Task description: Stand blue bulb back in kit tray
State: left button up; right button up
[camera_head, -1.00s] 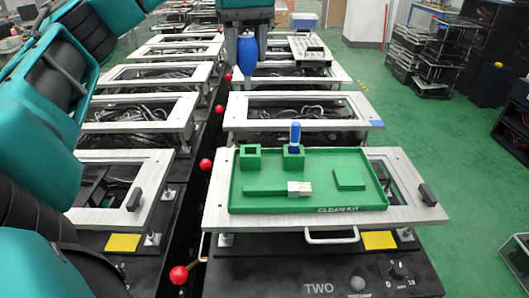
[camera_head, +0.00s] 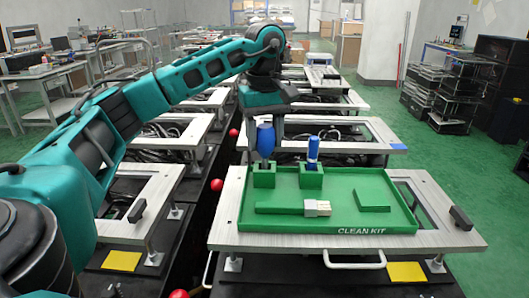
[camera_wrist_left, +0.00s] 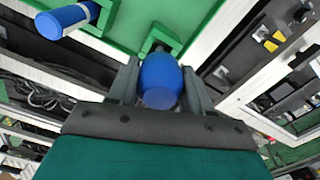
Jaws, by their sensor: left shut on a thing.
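The blue bulb (camera_head: 265,140) is upright in my left gripper (camera_head: 265,148), at the left green socket block (camera_head: 264,177) of the kit tray. Its lower end is at the block's opening; I cannot tell how deep it sits. In the left wrist view the bulb (camera_wrist_left: 161,80) is between the two fingers (camera_wrist_left: 160,88), with the green block behind it. The green kit tray (camera_head: 400,219), marked CLEAN KIT, lies on a light frame. My right gripper is not in view.
A blue-capped cylinder (camera_head: 313,150) stands in the right socket block (camera_head: 311,177), close beside my left gripper. A brush (camera_head: 317,208) and a green pad (camera_head: 372,201) lie in the tray. Red ball knobs (camera_head: 217,185) stand along the gap to the left.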

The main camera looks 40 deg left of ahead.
aim_at(264, 157)
pick_arm(q)
jog(key=shift+f, duration=1.65)
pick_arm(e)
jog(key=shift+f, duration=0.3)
pick_arm(q)
jog(key=o, duration=0.7)
notch_tip(264, 157, up, 11)
jog(key=p, duration=0.2)
jog(key=shift+p, duration=0.35)
jog(key=shift+r, duration=0.55)
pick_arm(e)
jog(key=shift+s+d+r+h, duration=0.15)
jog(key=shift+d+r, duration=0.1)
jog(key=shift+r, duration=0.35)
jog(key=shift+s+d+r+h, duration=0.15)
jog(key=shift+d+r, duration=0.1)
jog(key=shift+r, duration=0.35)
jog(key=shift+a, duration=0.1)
